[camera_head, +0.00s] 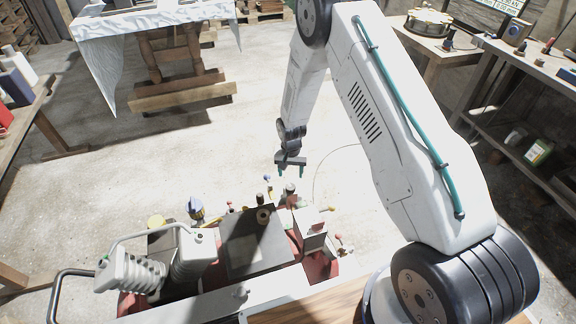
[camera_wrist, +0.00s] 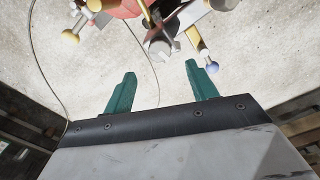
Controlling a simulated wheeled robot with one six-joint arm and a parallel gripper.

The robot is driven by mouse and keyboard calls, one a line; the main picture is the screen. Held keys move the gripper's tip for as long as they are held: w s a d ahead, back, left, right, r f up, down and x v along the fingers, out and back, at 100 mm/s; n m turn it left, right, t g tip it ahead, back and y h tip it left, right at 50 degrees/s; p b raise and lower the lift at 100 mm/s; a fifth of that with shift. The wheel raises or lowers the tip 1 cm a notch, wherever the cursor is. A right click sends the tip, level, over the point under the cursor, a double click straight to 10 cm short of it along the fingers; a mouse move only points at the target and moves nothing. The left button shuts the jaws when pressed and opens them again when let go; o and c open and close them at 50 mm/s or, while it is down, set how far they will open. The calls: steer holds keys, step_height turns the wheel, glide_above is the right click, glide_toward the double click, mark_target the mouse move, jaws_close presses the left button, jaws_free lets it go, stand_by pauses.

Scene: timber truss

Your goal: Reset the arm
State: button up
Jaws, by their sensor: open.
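My arm reaches from the lower right up and over, then down toward the middle in the head view. My gripper (camera_head: 290,168) hangs at its end with two green fingers pointing down. In the wrist view my gripper (camera_wrist: 163,85) shows its green fingers spread wide apart with nothing between them. The gripper is open and empty. Beyond the fingertips in the wrist view are metal and red fittings (camera_wrist: 160,45) with coloured knobs, apart from the fingers.
A red machine with a grey block (camera_head: 250,240) and several valves stands just below the gripper. A cloth-covered table (camera_head: 150,20) is at the back left. A wooden bench (camera_head: 535,75) stands at the right, another (camera_head: 30,110) at the left. The concrete floor between is clear.

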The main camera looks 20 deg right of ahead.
steer(key=s+d+r+n, duration=0.1)
steer(key=s+r, duration=1.1)
steer(key=r, duration=0.4)
steer(key=s+r+n+t, duration=0.1)
steer(key=s+r+n, duration=0.1)
steer(key=s+r, duration=1.1)
steer(key=s+d+r+n, duration=0.1)
steer(key=s+r, duration=1.2)
steer(key=r, duration=0.6)
steer(key=shift+s+d+n, duration=0.25)
steer(key=shift+d+n, duration=0.1)
steer(key=shift+n, duration=0.05)
